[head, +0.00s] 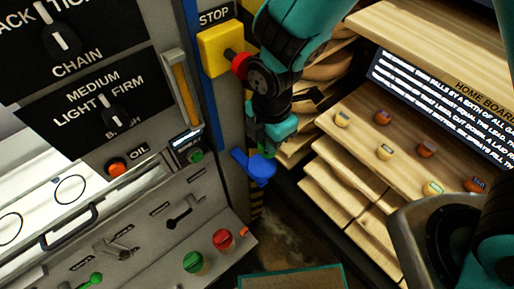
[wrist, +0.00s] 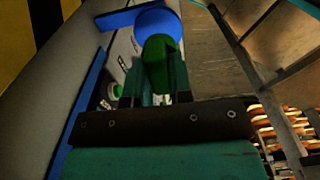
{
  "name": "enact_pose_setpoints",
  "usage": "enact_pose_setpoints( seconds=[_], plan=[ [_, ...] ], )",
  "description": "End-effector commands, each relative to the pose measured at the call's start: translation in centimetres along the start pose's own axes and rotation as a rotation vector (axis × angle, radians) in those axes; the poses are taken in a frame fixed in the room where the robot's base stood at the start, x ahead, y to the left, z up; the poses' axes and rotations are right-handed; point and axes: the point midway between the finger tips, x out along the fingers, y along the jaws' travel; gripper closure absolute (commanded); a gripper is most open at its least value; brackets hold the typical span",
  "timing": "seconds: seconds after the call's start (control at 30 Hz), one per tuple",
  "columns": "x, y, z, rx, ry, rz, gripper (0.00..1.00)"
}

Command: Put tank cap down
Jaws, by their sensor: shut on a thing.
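My gripper (head: 272,140) points down in the middle of the head view, between the control panel and the wooden shelves. In the wrist view its jaws (wrist: 157,78) are shut on a dark green grip (wrist: 160,58). Right beyond the grip is a round blue piece (wrist: 158,22), which I take to be the tank cap with its green grip. The blue cap (head: 262,169) also shows just below my gripper in the head view. A flat blue bar (head: 239,160) extends to its left; I cannot tell whether they are joined.
The control panel (head: 150,185) with knobs, levers and buttons is on the left. A yellow stop box (head: 217,50) with a red button is close beside my arm. Wooden shelves (head: 340,185) and a slanted board with small round pieces are on the right. A teal-edged surface (head: 295,278) is at the bottom.

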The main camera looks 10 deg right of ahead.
Motion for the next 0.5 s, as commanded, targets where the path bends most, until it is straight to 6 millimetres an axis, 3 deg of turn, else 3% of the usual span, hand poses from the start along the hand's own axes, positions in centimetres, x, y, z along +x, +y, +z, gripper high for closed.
enact_pose_setpoints(
  seconds=[0.03, 0.2, 0.5],
  plan=[
    [1.1, 0.1, -0.4, -0.009, 0.001, 0.002, 1.00],
    [1.9, 0.4, -1.4, -0.029, 0.001, 0.002, 1.00],
    [5.7, 0.5, -1.3, -0.026, 0.001, 0.004, 1.00]
  ],
)
